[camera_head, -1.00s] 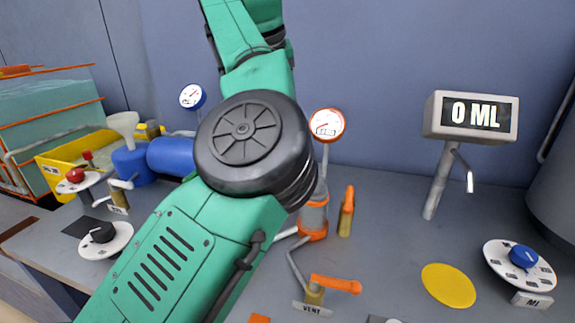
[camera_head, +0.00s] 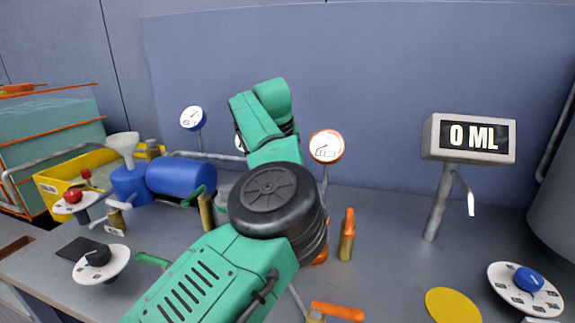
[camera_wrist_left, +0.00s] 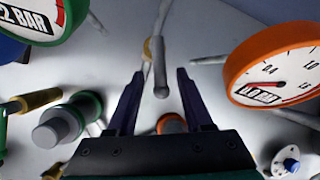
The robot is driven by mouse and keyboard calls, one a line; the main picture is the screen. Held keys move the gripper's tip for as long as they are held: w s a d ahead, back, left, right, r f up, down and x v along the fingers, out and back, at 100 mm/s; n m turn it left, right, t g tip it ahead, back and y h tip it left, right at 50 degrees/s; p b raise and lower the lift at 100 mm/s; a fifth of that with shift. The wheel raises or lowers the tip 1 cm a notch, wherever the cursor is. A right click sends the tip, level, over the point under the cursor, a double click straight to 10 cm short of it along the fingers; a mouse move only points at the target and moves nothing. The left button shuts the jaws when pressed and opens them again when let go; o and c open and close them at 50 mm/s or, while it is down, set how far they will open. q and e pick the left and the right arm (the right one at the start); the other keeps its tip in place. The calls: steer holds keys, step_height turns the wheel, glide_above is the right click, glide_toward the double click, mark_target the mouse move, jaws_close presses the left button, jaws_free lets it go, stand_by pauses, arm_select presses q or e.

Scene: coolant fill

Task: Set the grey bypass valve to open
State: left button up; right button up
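In the left wrist view a grey lever (camera_wrist_left: 162,78) with a brass-coloured fitting (camera_wrist_left: 148,48) at its far end looks like the grey bypass valve. The lever lies between the two dark fingers of my left gripper (camera_wrist_left: 160,73). The fingers are apart, with space on both sides of the lever; I cannot tell how far below them it is. In the head view my green left arm hides the gripper and this valve. My right gripper is not in view.
An orange-rimmed gauge (camera_head: 326,147) and a blue-rimmed gauge (camera_head: 194,118) stand near the arm. An orange-handled valve (camera_head: 347,235) and a green-handled valve (camera_head: 205,208) flank it. The display (camera_head: 470,138) reads 0 ML.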

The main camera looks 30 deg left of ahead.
arm_select(q)
jaws_close()
steer(key=m, duration=0.1)
steer(key=a+m+h+b, duration=0.1)
steer(key=m, duration=0.1)
steer(key=m+h, duration=0.1)
steer(key=shift+s+a+m, duration=0.3)
steer(key=shift+a, duration=0.1)
steer(key=shift+o, duration=0.8)
jaws_free()
steer(key=v, duration=1.4)
steer(key=shift+s+r+p, duration=0.2)
steer(key=shift+r+p, duration=0.05)
steer(key=shift+p, duration=0.2)
